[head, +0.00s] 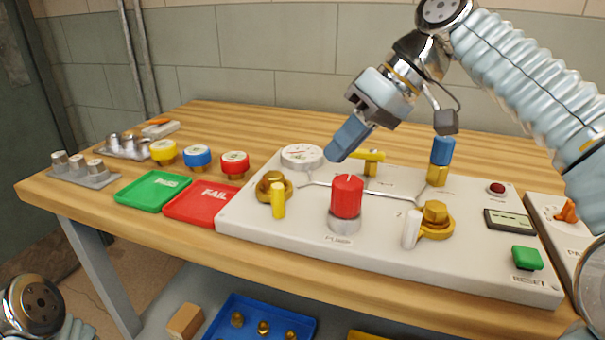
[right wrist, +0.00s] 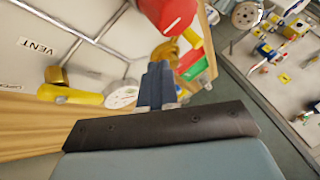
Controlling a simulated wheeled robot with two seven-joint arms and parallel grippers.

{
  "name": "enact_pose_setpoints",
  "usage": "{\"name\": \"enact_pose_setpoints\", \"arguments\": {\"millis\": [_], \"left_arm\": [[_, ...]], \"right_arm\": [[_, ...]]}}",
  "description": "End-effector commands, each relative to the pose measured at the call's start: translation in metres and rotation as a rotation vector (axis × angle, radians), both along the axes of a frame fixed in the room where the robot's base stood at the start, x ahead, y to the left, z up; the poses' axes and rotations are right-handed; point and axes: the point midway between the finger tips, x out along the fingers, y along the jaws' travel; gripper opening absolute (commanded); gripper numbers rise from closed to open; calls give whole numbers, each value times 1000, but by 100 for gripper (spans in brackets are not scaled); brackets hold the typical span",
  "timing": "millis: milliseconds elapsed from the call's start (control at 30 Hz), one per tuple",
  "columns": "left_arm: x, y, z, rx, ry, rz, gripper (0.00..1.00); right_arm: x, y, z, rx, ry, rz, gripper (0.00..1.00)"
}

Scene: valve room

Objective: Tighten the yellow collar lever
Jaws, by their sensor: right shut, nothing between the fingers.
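The yellow collar lever (head: 278,201) is at the left of the white panel. It sticks out from a brass collar (head: 270,184) and points toward the panel's front edge. My right gripper (head: 345,143) is shut and empty, with blue-grey fingers. It hangs above the panel, up and to the right of the yellow lever and apart from it. In the right wrist view the closed fingers (right wrist: 157,82) point toward the red pump knob (right wrist: 170,12), with brass and yellow partly hidden beyond their tips. My left gripper is not in view.
The red pump knob (head: 346,196) stands right of the yellow lever. A yellow vent handle (head: 368,156) and a gauge (head: 302,157) are behind. A white lever (head: 411,229) sits on the right brass collar. Green (head: 152,190) and red (head: 201,204) trays lie left of the panel.

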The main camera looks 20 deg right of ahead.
Motion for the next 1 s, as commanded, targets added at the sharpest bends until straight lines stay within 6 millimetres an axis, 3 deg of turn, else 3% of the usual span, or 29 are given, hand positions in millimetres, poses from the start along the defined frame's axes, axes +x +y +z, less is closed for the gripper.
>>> {"name": "enact_pose_setpoints", "arguments": {"millis": [33, 200, 500, 1000], "left_arm": [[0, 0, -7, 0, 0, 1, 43], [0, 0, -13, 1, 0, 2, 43], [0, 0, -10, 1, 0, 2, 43], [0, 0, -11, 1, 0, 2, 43]], "right_arm": [[1, 7, -13, -1, 1, 3, 0], [7, 27, -39, -1, 1, 2, 0], [-7, 59, -35, 0, -2, 0, 0], [-10, 63, -35, -1, -2, -4, 0]]}}
